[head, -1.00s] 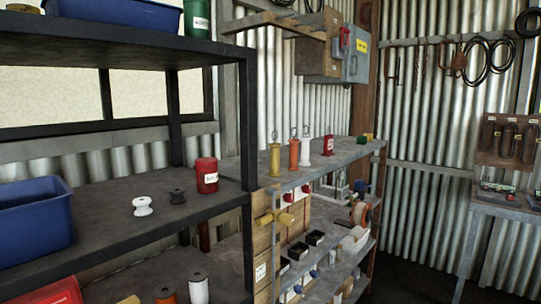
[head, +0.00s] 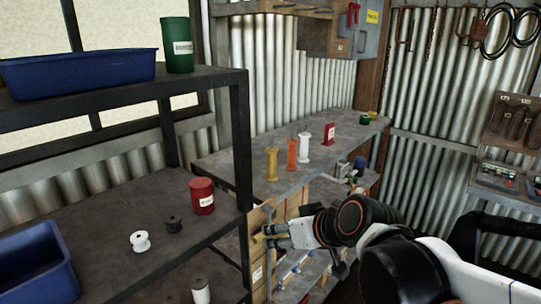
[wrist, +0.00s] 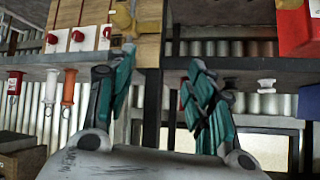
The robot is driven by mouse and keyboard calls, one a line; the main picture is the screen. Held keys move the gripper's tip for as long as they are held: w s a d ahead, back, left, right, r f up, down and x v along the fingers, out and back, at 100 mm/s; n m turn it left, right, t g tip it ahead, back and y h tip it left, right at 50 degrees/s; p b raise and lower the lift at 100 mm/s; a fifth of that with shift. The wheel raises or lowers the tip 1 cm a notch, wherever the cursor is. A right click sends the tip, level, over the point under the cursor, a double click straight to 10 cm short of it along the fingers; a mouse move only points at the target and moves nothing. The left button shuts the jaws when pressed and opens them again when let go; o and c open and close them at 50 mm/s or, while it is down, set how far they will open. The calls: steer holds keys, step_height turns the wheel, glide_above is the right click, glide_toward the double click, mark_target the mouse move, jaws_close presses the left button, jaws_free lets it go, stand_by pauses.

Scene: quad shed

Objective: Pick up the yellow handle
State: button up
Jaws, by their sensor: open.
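The yellow handle (wrist: 122,18) shows at the top of the wrist view, against a pale wooden panel; that view is upside down. My gripper (wrist: 160,75) is open, with its teal-padded fingers apart and nothing between them. The handle is beyond the fingertips, nearer the left finger in the picture, and part of it is cut off by the frame edge. In the head view my gripper (head: 268,236) is at the panel's front end, low beside the black shelf post. It largely hides the handle there.
A black shelf (head: 120,215) on the left holds a red can (head: 202,196), spools and blue bins. Its post (head: 241,145) is close to my gripper. A grey shelf (head: 228,165) behind carries yellow (head: 272,164), orange (head: 292,155) and white (head: 303,148) upright pieces.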

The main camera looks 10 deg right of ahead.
steer(key=w+r+n+t+y, duration=0.1)
steer(key=w+r+t+y, duration=0.1)
steer(key=w, duration=0.8)
steer(key=t+h, duration=0.2)
steer(key=t, duration=0.4)
glide_toward(274, 163)
steer(key=shift+m, duration=0.4)
steer(key=x, duration=0.6)
steer(key=shift+w+d+r, duration=0.2)
steer(key=shift+w, duration=0.15)
steer(key=shift+a+x, duration=0.15)
steer(key=shift+x, duration=1.2)
steer(key=shift+a+x, duration=0.15)
steer(key=shift+x, duration=1.2)
steer(key=shift+s+f, duration=0.15)
steer(key=shift+c, duration=0.5)
jaws_close()
